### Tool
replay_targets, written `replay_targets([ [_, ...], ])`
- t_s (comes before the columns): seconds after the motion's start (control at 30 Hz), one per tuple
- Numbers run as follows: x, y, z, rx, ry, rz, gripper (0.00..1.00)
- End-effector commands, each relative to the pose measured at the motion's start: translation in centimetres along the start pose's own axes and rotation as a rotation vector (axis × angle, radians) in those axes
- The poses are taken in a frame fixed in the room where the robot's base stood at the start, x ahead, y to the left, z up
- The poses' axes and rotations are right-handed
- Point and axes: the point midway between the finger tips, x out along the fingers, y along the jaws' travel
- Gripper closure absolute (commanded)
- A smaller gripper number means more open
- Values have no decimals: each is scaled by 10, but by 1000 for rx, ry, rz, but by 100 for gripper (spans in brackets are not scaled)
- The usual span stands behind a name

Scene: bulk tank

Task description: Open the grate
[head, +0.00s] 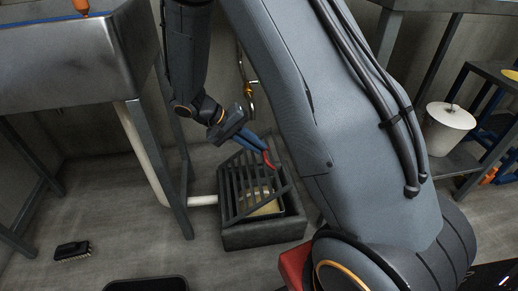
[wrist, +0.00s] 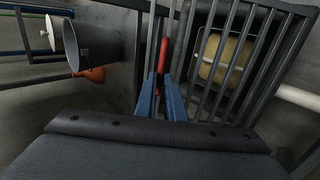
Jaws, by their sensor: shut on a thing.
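The grate (head: 238,182) is a dark metal frame of parallel bars over a dark box (head: 262,236) on the floor. It looks tilted against the box, with one side raised. A beige block (head: 262,203) shows inside the box, through and beside the bars. In the wrist view the grate (wrist: 245,60) fills the upper right, with the beige block (wrist: 226,58) behind the bars. My gripper (head: 266,154) has blue fingers and is shut on a red handle (head: 270,161) at the grate's edge. In the wrist view the red handle (wrist: 163,58) stands between the fingers (wrist: 168,90).
A steel tank (head: 60,65) on legs stands at the left, with a white pipe (head: 203,200) running to the box. A brush (head: 72,250) lies on the floor. A white bucket (head: 449,128) stands on a shelf at the right.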

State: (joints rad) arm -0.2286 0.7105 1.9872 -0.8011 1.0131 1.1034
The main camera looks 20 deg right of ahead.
Motion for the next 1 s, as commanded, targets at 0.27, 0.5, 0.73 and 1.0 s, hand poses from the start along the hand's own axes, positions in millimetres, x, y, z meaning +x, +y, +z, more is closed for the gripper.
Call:
replay_targets([
  [0.27,-26,-14,2,-3,-2,-13,100],
  [0.5,-32,-19,2,-5,-3,-12,100],
  [0.73,-32,-20,2,-5,-3,-12,100],
  [1.0,-31,-18,2,-3,-5,-11,72],
])
